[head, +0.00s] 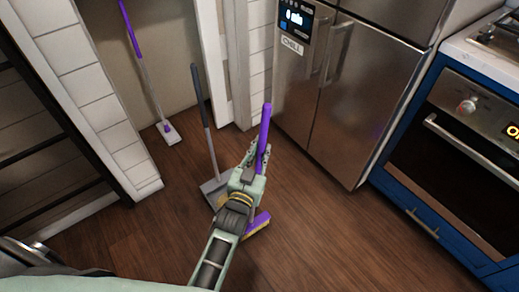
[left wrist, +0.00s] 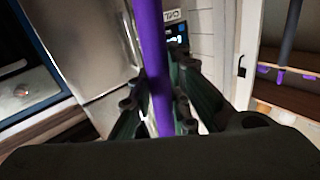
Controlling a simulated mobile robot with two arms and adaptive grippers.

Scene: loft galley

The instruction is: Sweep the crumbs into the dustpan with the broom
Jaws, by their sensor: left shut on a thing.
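My left gripper (head: 257,158) is shut on the purple handle of the broom (head: 265,125). In the left wrist view the broom's handle (left wrist: 154,70) runs upright between the two fingers of the gripper (left wrist: 158,110). The broom's purple head with yellowish bristles (head: 258,224) shows low beside my forearm, at the floor. The grey dustpan (head: 212,186) with its long dark handle stands on the floor just left of the gripper, partly hidden by my arm. I cannot make out any crumbs. My right gripper is not in view.
A second purple-handled tool (head: 150,90) stands in the alcove behind. A steel fridge (head: 345,90) and a blue oven (head: 455,150) line the right. A dark shelf unit (head: 50,130) is at left. Wooden floor (head: 325,235) is clear at right front.

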